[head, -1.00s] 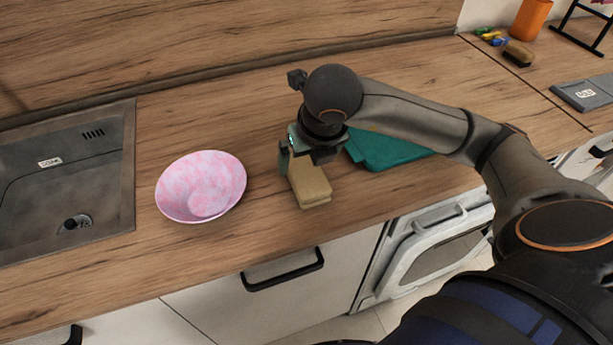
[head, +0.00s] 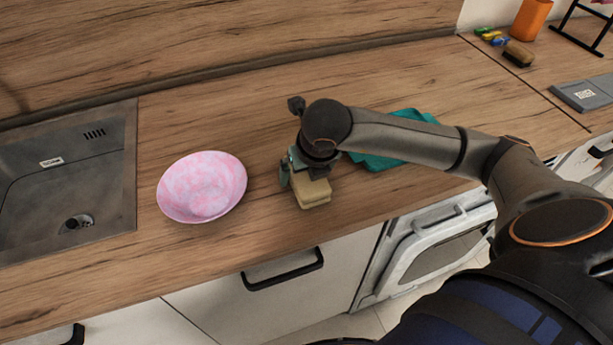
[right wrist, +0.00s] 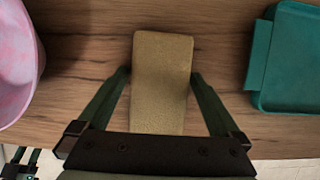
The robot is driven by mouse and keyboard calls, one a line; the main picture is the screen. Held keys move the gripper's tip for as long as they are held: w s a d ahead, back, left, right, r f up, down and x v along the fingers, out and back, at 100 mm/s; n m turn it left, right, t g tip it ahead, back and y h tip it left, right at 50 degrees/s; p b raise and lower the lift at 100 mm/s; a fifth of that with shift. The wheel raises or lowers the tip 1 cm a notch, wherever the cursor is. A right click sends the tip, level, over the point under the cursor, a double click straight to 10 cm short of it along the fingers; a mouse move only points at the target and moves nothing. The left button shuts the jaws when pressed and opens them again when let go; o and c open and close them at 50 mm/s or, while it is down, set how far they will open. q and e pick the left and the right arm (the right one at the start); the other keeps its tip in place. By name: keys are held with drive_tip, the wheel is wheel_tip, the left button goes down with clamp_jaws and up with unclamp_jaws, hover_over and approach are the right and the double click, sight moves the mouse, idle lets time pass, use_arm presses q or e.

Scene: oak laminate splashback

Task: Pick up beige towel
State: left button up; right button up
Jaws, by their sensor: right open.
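The beige towel (head: 313,194) lies folded on the wooden counter, partly hidden under my right gripper in the head view. In the right wrist view the towel (right wrist: 161,85) is a long block between the two fingers. My right gripper (head: 299,187) is open, with one finger on each side of the towel. In the right wrist view a strip of counter shows between the towel and each finger of the gripper (right wrist: 160,80), most clearly on the left.
A pink bowl (head: 202,187) stands left of the towel on the counter (head: 240,130). A teal item (head: 384,160) lies close on the right, partly behind my arm. A sink (head: 60,190) is at far left. The counter's front edge is near the towel.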

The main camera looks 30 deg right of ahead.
drive_tip(key=shift+f+b, duration=0.2)
drive_tip(key=shift+b, duration=0.2)
drive_tip(key=c, duration=1.4)
drive_tip(key=shift+r, duration=0.1)
